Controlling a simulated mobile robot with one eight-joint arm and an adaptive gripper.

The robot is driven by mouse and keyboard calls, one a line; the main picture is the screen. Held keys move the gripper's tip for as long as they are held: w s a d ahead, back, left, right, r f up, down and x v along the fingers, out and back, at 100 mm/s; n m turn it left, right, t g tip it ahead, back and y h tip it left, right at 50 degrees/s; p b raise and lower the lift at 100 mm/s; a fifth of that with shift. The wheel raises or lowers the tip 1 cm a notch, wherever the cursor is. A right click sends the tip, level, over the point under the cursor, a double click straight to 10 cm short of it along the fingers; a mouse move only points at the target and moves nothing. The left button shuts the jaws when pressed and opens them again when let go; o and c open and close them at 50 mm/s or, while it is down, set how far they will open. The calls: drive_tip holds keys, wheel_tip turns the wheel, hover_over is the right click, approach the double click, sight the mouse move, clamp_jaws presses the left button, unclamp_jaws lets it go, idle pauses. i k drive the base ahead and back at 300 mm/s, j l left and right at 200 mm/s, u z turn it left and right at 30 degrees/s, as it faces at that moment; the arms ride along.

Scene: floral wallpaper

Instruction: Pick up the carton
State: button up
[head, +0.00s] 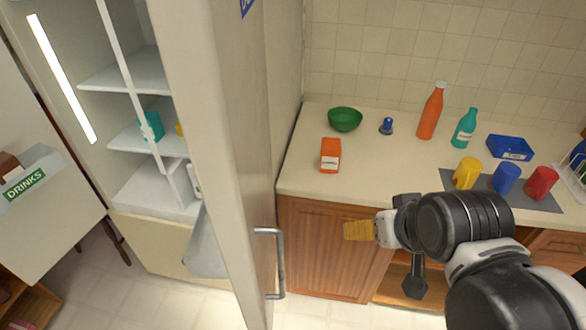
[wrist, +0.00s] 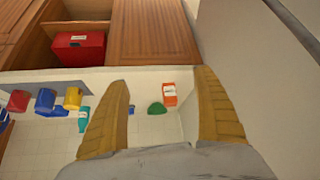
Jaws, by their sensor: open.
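The carton is a small orange box (head: 330,155) with a white label, upright near the front left of the counter. In the wrist view, which is upside down, the orange carton (wrist: 170,95) shows between the fingers and beyond them. My gripper (head: 358,230) has yellow-brown fingers and is in front of the cabinet, below the counter top and apart from the carton. In the wrist view my gripper (wrist: 163,80) is open with nothing between its fingers.
The open fridge door (head: 225,150) stands left of the counter. A green bowl (head: 345,119), blue stopper-like object (head: 387,126), orange bottle (head: 431,112) and teal bottle (head: 464,129) stand behind and right. Several mugs sit on a grey mat (head: 440,182).

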sight(331, 148)
drive_tip(key=i+l+z, duration=0.2)
drive_tip(key=i+l, duration=0.15)
drive_tip(key=l, duration=0.2)
drive_tip(key=i+l+z, duration=0.15)
drive_tip(key=i+l, duration=0.2)
drive_tip(key=l, duration=0.15)
